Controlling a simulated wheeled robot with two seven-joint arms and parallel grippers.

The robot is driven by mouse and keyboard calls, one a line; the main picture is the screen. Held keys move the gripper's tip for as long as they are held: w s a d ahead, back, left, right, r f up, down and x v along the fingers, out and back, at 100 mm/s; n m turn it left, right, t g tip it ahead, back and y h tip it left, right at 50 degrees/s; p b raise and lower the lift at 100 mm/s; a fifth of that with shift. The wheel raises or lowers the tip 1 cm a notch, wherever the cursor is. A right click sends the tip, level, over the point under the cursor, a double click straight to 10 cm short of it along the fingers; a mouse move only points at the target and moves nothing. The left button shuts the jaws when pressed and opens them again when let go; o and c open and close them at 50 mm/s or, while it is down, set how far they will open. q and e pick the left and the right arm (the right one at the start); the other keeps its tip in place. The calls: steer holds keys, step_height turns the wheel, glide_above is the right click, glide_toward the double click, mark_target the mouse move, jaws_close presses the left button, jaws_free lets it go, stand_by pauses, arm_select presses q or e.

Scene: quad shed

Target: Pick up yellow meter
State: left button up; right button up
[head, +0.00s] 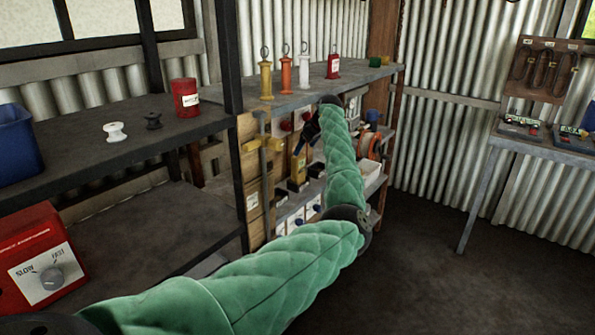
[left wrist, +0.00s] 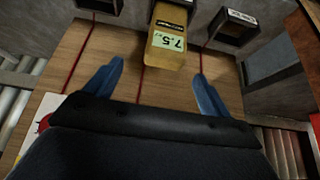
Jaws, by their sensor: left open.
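The yellow meter (left wrist: 167,50) hangs or stands against a wooden board in the left wrist view. In the head view a yellow body (head: 298,167), apparently the same meter, shows just below my left gripper (head: 306,131). In the left wrist view my left gripper (left wrist: 157,78) is open, with its two blue fingers apart and nothing between them. The meter lies beyond the fingertips, roughly centred between them, and I see no contact. My right gripper is in neither view.
Dark holders (left wrist: 236,27) flank the meter on the wooden board. Above it, a shelf (head: 345,86) carries several coloured posts and a red can (head: 333,66). A yellow T-shaped handle (head: 262,144) stands to the left. Floor (head: 430,225) to the right is clear.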

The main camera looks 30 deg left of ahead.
mark_target(301, 156)
arm_select(q)
steer(key=shift+a+f, duration=0.25)
steer(key=shift+f, duration=0.15)
steer(key=shift+a+f, duration=0.2)
steer(key=shift+f, duration=0.05)
steer(key=shift+s+a+f+p, duration=0.25)
steer(key=shift+a+f+p, duration=0.3)
steer(key=shift+f+p, duration=0.25)
steer(key=shift+x, duration=1.1)
steer(key=shift+a+f+p, duration=0.15)
steer(key=shift+f+p, duration=0.15)
steer(key=shift+f, duration=0.1)
steer(key=c, duration=1.6)
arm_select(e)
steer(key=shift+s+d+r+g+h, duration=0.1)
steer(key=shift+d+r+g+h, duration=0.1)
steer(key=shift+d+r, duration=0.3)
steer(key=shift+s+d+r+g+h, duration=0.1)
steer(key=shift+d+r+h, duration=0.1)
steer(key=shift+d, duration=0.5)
arm_select(q)
steer(key=shift+r, duration=0.15)
